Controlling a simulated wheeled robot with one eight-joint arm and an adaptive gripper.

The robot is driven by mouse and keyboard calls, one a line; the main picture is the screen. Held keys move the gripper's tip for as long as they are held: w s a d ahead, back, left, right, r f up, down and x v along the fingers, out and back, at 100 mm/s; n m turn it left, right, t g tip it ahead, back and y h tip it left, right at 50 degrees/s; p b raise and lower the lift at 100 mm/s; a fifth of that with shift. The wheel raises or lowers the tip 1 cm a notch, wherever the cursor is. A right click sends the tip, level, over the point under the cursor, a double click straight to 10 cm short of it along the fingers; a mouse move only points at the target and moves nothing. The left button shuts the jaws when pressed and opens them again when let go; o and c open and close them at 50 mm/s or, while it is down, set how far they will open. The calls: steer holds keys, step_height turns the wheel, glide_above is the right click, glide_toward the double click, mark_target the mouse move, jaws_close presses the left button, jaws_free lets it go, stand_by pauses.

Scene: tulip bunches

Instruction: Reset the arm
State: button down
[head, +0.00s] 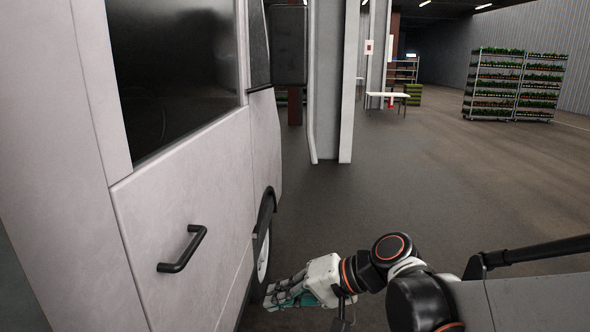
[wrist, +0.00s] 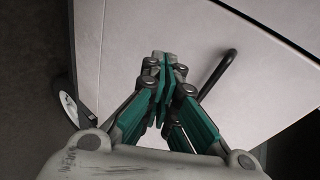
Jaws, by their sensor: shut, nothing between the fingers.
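My gripper (head: 278,296) is low in the head view, beside the lower side of a white van (head: 190,130). In the wrist view my gripper (wrist: 164,62) has its green-padded fingers together with nothing between them. The van's pale door panel fills much of the wrist view behind the fingers. A black door handle (head: 183,249) is on the van door, left of and above my gripper in the head view. The handle (wrist: 222,72) also shows right of the fingers in the wrist view. I cannot tell whether the fingers touch the van.
The van's wheel (head: 263,250) is just beyond my gripper. A grey pillar (head: 328,90) stands past the van's front. Plant racks (head: 513,85) stand far right, and a white-topped table (head: 387,95) at the back. The floor (head: 440,180) between is clear.

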steer(key=s+d+t+h, duration=0.1)
steer(key=s+d+h, duration=0.2)
steer(key=d, duration=0.4)
steer(key=s+d+t+h, duration=0.1)
steer(key=s+d+h, duration=0.3)
steer(key=d, duration=0.4)
steer(key=s+d+n+t+h, duration=0.1)
steer(key=s+d+h, duration=0.3)
steer(key=d, duration=0.4)
steer(key=shift+s+f+t, duration=0.4)
steer(key=shift+s+f, duration=0.05)
steer(key=shift+s, duration=0.2)
steer(key=shift+d, duration=0.1)
